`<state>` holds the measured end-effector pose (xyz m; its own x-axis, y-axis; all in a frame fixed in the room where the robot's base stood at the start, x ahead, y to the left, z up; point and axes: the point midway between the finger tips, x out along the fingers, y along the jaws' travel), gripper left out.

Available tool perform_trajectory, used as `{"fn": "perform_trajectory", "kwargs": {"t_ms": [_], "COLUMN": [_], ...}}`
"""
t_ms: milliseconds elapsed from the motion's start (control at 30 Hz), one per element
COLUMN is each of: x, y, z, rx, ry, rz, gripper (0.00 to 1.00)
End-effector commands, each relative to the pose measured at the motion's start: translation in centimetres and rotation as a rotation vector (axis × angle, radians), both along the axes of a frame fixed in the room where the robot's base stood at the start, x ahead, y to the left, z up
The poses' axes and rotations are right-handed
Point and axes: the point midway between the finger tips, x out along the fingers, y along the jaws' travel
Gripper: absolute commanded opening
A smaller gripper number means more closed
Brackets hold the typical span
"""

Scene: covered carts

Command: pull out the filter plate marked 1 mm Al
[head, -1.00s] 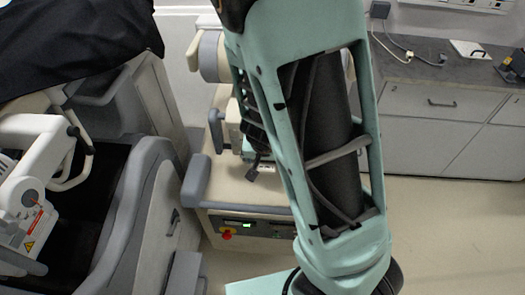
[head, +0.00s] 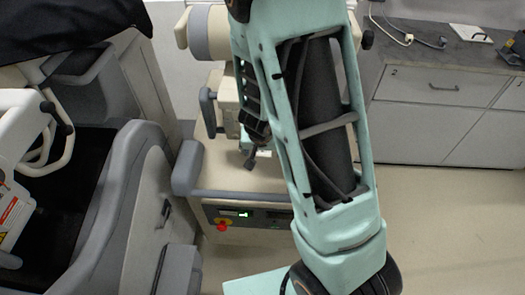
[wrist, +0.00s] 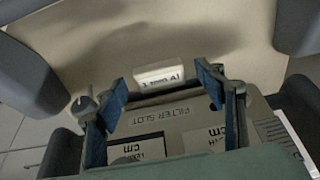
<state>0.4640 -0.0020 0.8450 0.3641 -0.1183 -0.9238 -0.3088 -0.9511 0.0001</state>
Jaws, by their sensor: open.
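In the wrist view a small pale tab (wrist: 158,76) with dark lettering sticks out beyond a beige surface marked FILTER SLOT (wrist: 175,114). Its lettering is upside down and too small to read surely, so I cannot confirm 1 mm Al. My gripper (wrist: 162,83) is open, its two blue-padded fingers standing left and right of the tab with a gap on each side. Nothing is between the pads in their grip. In the head view my arm covers much of the middle, and the tab cannot be made out.
White cards (wrist: 139,149) marked cm lie near the slot label. A grey knob-like part (wrist: 83,104) is beside the left finger. In the head view a beige cart (head: 240,176) has a red button (head: 222,224); a grey-sided machine (head: 135,195) stands left, and open floor (head: 450,235) lies right.

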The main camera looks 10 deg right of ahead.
Motion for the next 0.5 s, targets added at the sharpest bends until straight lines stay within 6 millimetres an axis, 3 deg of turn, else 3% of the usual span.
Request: {"fn": "perform_trajectory", "kwargs": {"t_ms": [133, 500], "x": [0.0, -0.01], "y": [0.0, 0.0], "z": [0.03, 0.04], "rx": [0.0, 0.0], "ry": [0.0, 0.0], "rz": [0.0, 0.0], "gripper": [0.63, 0.22]}}
